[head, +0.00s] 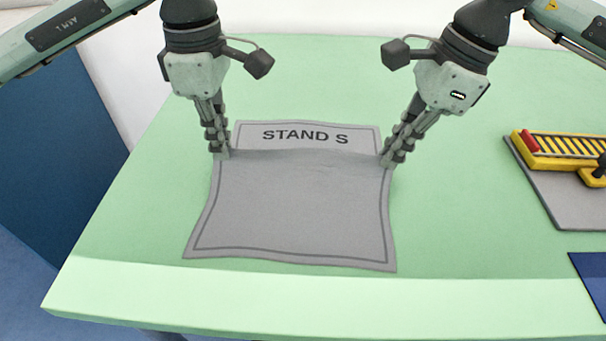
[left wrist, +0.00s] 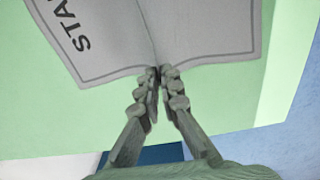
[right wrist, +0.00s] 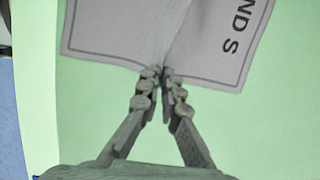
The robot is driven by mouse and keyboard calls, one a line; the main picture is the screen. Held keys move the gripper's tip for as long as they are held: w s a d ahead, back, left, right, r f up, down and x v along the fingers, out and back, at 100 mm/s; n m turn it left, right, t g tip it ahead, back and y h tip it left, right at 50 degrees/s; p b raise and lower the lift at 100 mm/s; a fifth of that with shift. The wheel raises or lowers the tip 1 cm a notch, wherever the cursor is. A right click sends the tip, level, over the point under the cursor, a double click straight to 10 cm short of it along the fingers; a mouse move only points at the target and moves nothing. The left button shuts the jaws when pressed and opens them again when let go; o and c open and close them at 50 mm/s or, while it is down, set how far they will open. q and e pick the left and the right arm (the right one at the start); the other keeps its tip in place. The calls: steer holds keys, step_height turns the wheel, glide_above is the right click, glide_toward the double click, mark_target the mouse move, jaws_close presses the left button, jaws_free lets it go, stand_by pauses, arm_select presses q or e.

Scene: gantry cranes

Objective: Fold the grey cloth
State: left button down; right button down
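The grey cloth (head: 290,210) lies on the green table with a dark border line and the letters "STAND S" near its far edge. A raised ridge crosses it just below the lettering. My left gripper (head: 221,156) is at the ridge's left end, and my right gripper (head: 386,161) is at its right end. In the left wrist view, the fingertips (left wrist: 160,72) close together on the cloth (left wrist: 205,25) at its edge. In the right wrist view, the fingertips (right wrist: 161,71) also meet on the cloth edge (right wrist: 115,25). The cloth between the fingertips is mostly hidden.
The green table (head: 465,200) is clear around the cloth. A yellow crane model (head: 560,147) on a grey base (head: 572,195) stands at the right. A dark blue flat item (head: 592,275) lies at the front right. The table's front edge is near the cloth's near side.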

arm_select(q)
steer(key=shift+r+b, duration=0.1)
steer(key=shift+b, duration=0.6)
arm_select(e)
steer(key=shift+a, duration=0.1)
